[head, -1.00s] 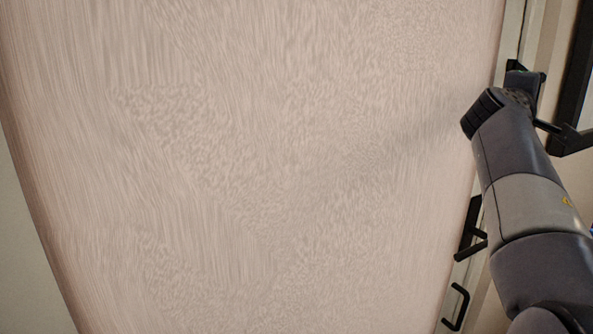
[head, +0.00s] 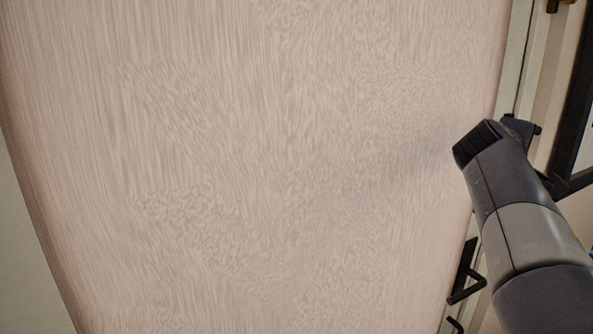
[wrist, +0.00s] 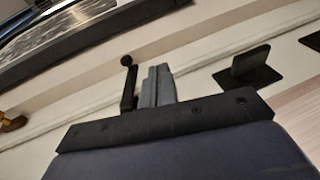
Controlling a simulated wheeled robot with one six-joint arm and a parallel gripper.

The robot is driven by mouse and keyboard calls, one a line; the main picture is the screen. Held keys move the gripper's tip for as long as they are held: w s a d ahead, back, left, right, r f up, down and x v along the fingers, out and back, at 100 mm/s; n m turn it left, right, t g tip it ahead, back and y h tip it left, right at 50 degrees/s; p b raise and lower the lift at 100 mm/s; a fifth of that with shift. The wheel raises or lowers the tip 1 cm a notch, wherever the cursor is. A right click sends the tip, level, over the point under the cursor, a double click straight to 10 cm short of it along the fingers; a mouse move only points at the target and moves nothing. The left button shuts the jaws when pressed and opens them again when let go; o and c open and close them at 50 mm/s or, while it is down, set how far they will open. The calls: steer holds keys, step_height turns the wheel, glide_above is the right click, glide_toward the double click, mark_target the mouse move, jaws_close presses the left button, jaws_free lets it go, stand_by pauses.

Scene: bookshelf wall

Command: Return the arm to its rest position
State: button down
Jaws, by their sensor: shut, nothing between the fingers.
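My arm (head: 525,235) comes in from the lower right of the head view and reaches up along the right edge of a large pale surface. My gripper (wrist: 157,85) shows in the wrist view as two grey fingers pressed together, with nothing between them. In the head view the hand end is mostly hidden behind the dark wrist joint, so the fingertips are not clear there. A thin black rod with a round end (wrist: 128,82) appears just left of the fingers in the wrist view; I cannot tell whether it touches them.
A pale, streaked panel (head: 250,170) fills most of the head view. Black brackets (head: 467,275) line the wall strip at its right edge, and a dark frame (head: 578,120) stands at far right. The wrist view shows a black bracket (wrist: 250,66) and a brass-coloured knob (wrist: 12,122).

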steer(key=shift+a+p, duration=0.1)
steer(key=shift+p, duration=0.55)
steer(key=shift+f+b, duration=0.25)
steer(key=shift+b, duration=1)
steer(key=b, duration=0.2)
steer(key=d+t+h+b, duration=0.1)
steer(key=b, duration=0.2)
steer(key=h+b, duration=0.1)
steer(key=b, duration=0.1)
steer(key=shift+w+d+f+b, duration=0.25)
steer(key=shift+w+d+b, duration=0.1)
steer(key=b, duration=0.2)
steer(key=t+h+b, duration=0.1)
steer(key=b, duration=0.1)
steer(key=shift+d+f+n, duration=0.15)
steer(key=shift+d+n, duration=0.15)
steer(key=b, duration=0.3)
steer(key=t+h+b, duration=0.1)
steer(key=b, duration=0.2)
steer(key=shift+s+d+f+n, duration=0.15)
steer(key=shift+d+f+n, duration=0.1)
steer(key=shift+f+n, duration=0.05)
steer(key=b, duration=0.2)
steer(key=shift+s+f+h+b, duration=0.1)
steer(key=shift+f+h+b, duration=0.1)
steer(key=shift+h+b, duration=0.15)
